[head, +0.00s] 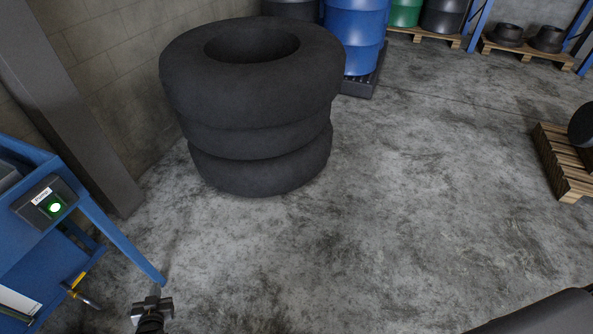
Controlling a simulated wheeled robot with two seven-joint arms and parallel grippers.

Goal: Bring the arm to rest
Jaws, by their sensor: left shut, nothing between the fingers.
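My left gripper (152,305) shows at the bottom left of the head view, low in the picture near the end of a blue frame bar. It is shut, with nothing held in it. Only its end and a dark wrist part show; the rest of the arm is out of the picture. My right gripper is not in view. A dark rounded shape at the bottom right corner is cut off by the picture edge.
A blue bench (60,240) with a green-lit button box (55,207) stands at left. A stack of black tires (255,110) stands by the wall. The middle floor is clear.

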